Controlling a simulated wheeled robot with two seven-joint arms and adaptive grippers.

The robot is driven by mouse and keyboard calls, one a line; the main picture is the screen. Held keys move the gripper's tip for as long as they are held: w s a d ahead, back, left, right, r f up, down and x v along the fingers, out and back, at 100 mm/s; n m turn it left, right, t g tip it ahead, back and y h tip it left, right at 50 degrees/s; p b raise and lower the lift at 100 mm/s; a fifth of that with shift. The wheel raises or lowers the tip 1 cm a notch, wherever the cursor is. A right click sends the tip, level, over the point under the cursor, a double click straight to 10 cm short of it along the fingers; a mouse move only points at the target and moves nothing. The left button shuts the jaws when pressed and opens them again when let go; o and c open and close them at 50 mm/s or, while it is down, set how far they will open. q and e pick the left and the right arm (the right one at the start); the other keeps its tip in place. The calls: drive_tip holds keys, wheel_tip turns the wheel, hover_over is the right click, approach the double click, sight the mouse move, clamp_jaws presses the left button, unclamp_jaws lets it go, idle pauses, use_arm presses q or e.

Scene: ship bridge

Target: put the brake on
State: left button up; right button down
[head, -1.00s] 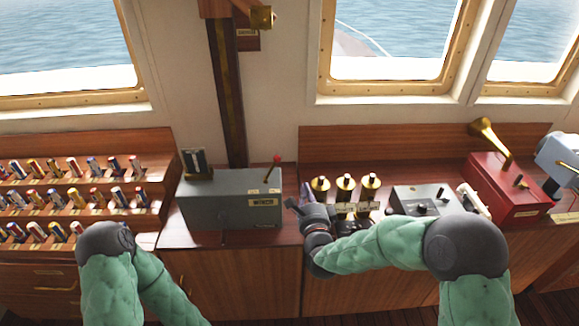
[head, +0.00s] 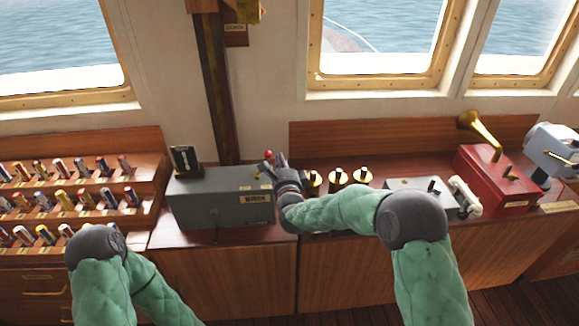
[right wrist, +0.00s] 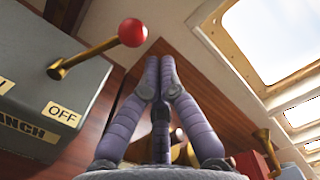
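The grey box (head: 195,207) with a brass lever and red ball knob (head: 268,154) stands on the wooden counter. In the right wrist view, the red knob (right wrist: 132,32) is at the upper left, its brass lever (right wrist: 85,58) slanting up from the box. An OFF label (right wrist: 62,115) is on the box near the lever's foot. A second label is cut off at the left edge. My right gripper (head: 274,160) is beside the knob, at the box's right end. In the wrist view its fingertips (right wrist: 159,62) meet, empty and apart from the knob. My left gripper is out of view.
Farther right are a grey control box (head: 410,184) and a red box (head: 490,178) with a brass horn.

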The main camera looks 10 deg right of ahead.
sight(270, 156)
drive_tip(key=shift+a, duration=0.2)
drive_tip(key=shift+r, duration=0.1)
drive_tip(key=shift+a+r+n, duration=0.2)
drive_tip(key=shift+a+n, duration=0.05)
drive_tip(key=shift+n, duration=0.15)
drive_tip(key=shift+a+r, duration=0.1)
drive_tip(key=shift+a, duration=0.1)
drive_tip(key=shift+n, duration=0.3)
drive_tip(key=shift+a+r+n, duration=0.35)
drive_tip(key=shift+a+n, duration=0.2)
drive_tip(key=shift+a+r+n, duration=0.3)
drive_tip(key=shift+a+n, duration=0.25)
drive_tip(key=a+n+p, duration=0.1)
drive_tip(key=a+n, duration=0.4)
drive_tip(key=a, duration=0.1)
drive_tip(key=shift+w+a+r+g, duration=0.2)
drive_tip(key=shift+a+r+g, duration=0.1)
drive_tip(key=shift+a+r, duration=0.1)
